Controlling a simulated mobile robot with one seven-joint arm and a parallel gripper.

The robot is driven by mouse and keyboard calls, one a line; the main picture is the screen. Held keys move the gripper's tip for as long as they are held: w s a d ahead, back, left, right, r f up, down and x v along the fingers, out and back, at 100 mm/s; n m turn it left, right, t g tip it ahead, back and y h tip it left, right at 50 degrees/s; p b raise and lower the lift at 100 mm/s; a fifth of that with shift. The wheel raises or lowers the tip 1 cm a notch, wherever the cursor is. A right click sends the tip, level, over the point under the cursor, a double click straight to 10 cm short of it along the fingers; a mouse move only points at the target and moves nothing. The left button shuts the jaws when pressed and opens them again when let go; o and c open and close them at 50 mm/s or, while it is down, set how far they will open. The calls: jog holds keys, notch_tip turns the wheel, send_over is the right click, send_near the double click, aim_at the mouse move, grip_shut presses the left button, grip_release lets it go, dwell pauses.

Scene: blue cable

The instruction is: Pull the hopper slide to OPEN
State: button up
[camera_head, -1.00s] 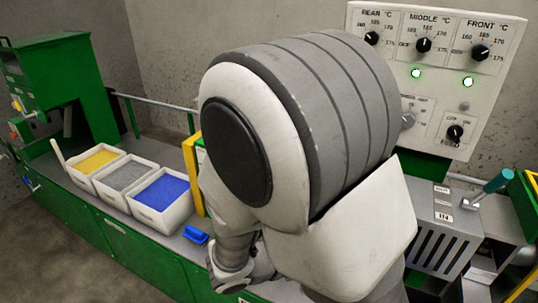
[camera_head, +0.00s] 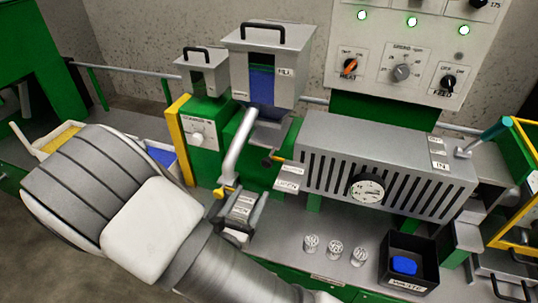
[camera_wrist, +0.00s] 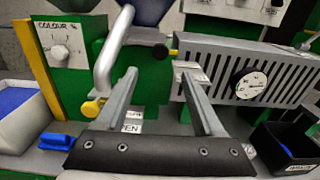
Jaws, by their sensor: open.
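The labels' words are too small to read. The knob also shows in the wrist view (camera_wrist: 160,52), just beyond and between the fingertips. My gripper (camera_wrist: 159,74) is open and empty, fingers apart, touching nothing that I can see. An OPEN label (camera_wrist: 131,127) is partly hidden behind the gripper.
A silver curved pipe (camera_wrist: 112,50) and a yellow knob (camera_wrist: 92,108) lie left of the fingers. The slotted heater barrel (camera_head: 385,165) with its gauge is to the right.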

aim_at(270, 155)
jog(key=x, duration=1.5)
jog(key=shift+w+d, duration=0.15)
jog(key=shift+w, duration=0.1)
grip_shut()
dwell(0.7)
